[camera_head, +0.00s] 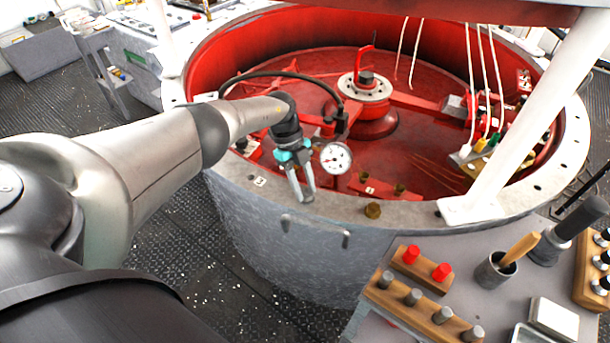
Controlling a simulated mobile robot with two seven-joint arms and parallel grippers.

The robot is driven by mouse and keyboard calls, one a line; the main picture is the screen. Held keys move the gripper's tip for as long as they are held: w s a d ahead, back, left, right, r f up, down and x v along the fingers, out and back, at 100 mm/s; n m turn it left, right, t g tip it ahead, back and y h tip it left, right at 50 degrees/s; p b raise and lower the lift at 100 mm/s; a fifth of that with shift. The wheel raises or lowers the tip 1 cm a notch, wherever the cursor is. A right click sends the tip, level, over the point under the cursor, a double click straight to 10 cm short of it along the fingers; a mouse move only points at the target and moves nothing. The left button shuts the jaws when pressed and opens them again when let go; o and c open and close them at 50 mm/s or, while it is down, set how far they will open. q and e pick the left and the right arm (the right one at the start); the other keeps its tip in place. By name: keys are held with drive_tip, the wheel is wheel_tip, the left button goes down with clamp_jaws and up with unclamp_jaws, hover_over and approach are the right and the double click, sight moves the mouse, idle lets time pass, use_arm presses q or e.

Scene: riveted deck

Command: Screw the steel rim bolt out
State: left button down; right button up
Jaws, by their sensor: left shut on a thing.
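My left gripper (303,196) reaches down over the near rim (335,208) of the large round tank, its fingers pointing at the rim's top. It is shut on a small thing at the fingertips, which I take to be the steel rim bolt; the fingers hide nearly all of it. I cannot tell how far it stands out of its hole. My right gripper is not in view.
A pressure gauge (335,158) stands just right of the gripper. A white post (530,115) rises from the rim at right. A bench (400,330) at lower right holds wooden racks (424,318), a cup (496,270) and a white tray (553,318).

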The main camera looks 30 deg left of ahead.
use_arm(q)
drive_tip(key=n+t+p, duration=0.1)
drive_tip(key=n+p, duration=0.2)
drive_tip(key=s+n+t+p, duration=0.1)
drive_tip(key=n+p, duration=0.2)
drive_tip(key=p, duration=0.1)
drive_tip(key=n+t+p, duration=0.1)
drive_tip(key=n+p, duration=0.3)
drive_tip(key=shift+s+d+t+y, duration=0.2)
drive_tip(key=shift+t+y, duration=0.1)
drive_tip(key=shift+t, duration=0.1)
drive_tip(key=n+p, duration=0.1)
drive_tip(key=n, duration=0.1)
drive_tip(key=n+t+y+p, duration=0.1)
drive_tip(key=n+p, duration=0.1)
drive_tip(key=n, duration=0.1)
drive_tip(key=shift+s+d+f+y+p, duration=0.1)
drive_tip(key=shift+d+y+p, duration=0.05)
drive_tip(key=shift+y+p, duration=0.15)
drive_tip(key=n+p, duration=0.1)
drive_tip(key=n, duration=0.1)
drive_tip(key=shift+d+n+t+y, duration=0.1)
drive_tip(key=shift+n+t+y, duration=0.2)
drive_tip(key=shift+t+y, duration=0.1)
drive_tip(key=shift+f+n+y, duration=0.1)
drive_tip(key=shift+n+y, duration=0.2)
drive_tip(key=shift+n, duration=0.6)
drive_tip(key=shift+s, duration=0.1)
